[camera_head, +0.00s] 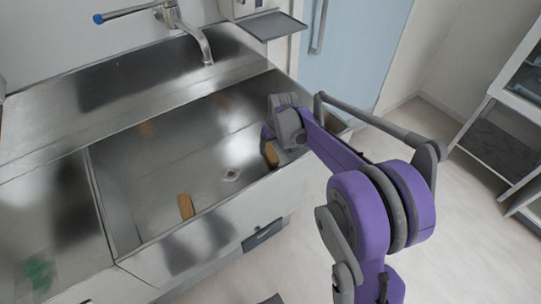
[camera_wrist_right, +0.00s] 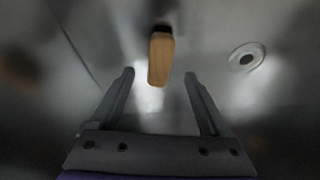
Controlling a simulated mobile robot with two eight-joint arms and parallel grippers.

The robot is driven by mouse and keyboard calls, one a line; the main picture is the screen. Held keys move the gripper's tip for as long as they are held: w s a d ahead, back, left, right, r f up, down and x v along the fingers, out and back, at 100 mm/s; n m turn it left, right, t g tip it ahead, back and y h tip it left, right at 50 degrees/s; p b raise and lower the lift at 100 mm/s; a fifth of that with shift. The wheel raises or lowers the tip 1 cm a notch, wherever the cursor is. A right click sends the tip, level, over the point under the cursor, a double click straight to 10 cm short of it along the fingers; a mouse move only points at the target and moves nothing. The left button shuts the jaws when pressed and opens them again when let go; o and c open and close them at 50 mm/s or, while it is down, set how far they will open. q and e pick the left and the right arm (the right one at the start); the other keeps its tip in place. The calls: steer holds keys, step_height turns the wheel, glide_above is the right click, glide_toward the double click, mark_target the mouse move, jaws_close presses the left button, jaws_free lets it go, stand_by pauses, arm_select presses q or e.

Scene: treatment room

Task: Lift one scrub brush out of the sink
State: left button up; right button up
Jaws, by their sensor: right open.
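The steel sink (camera_head: 125,215) has a deep rectangular basin. One tan wooden scrub brush (camera_head: 186,206) stands near the basin's front wall. A second scrub brush (camera_head: 270,155) is at the right, just below my right gripper (camera_head: 279,128), which reaches in over the basin's right part. In the right wrist view my right gripper (camera_wrist_right: 159,76) is open and empty. A scrub brush (camera_wrist_right: 160,58) shows ahead, between the fingertips in the picture; I cannot tell whether they touch. My left gripper is out of view.
The drain (camera_head: 231,174) lies in the basin floor and also shows right of the brush in the wrist view (camera_wrist_right: 247,57). The faucet (camera_head: 200,42) hangs over the back edge. Basin walls surround the gripper. Faint brown patches on the steel look like reflections.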

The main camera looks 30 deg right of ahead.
mark_target(271, 152)
steer(key=b+x, duration=0.1)
steer(key=x, duration=0.4)
steer(key=shift+w, duration=0.15)
jaws_close()
